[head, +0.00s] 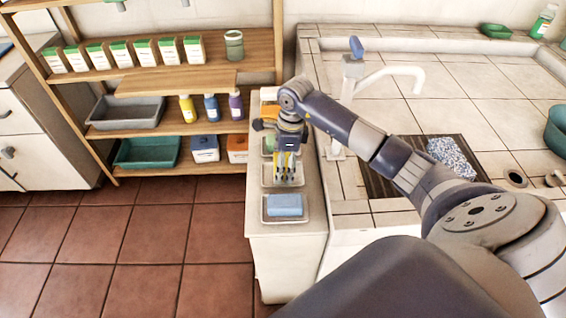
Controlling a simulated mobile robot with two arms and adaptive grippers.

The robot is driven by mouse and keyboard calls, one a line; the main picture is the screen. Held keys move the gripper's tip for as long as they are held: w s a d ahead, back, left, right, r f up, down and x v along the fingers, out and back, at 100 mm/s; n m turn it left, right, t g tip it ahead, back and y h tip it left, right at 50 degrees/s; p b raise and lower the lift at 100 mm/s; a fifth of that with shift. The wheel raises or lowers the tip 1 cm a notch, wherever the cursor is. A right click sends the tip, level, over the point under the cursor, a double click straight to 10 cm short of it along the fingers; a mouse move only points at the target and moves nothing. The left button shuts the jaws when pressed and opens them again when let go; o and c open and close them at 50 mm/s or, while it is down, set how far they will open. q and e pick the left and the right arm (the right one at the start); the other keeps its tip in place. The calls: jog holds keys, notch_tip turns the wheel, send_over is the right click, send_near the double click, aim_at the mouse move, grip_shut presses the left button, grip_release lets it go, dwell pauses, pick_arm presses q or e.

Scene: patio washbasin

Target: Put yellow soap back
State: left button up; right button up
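My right arm reaches in from the right, and its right gripper (285,182) points down over a soap dish (268,187) on the narrow white cabinet. Yellow patches, perhaps the yellow soap (285,160), show between and behind its fingers. The fingers hide much of it, so I cannot tell whether they grip it. A blue soap (285,205) lies in the nearest dish (285,219). A green soap (268,145) and an orange soap (270,111) lie in dishes farther back, partly hidden by my arm. My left gripper is out of view.
A tiled washbasin counter (450,90) with a white tap (390,75) and a speckled sponge-like block (452,157) lies right of the cabinet. A wooden shelf (180,85) with bottles and bins stands behind left. The tiled floor (150,235) at left is clear.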

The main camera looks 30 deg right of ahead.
jog(key=shift+f, duration=0.4)
jog(key=shift+f, duration=0.1)
jog(key=shift+f, duration=0.15)
jog(key=o, duration=1.5)
jog(key=shift+c, duration=0.2)
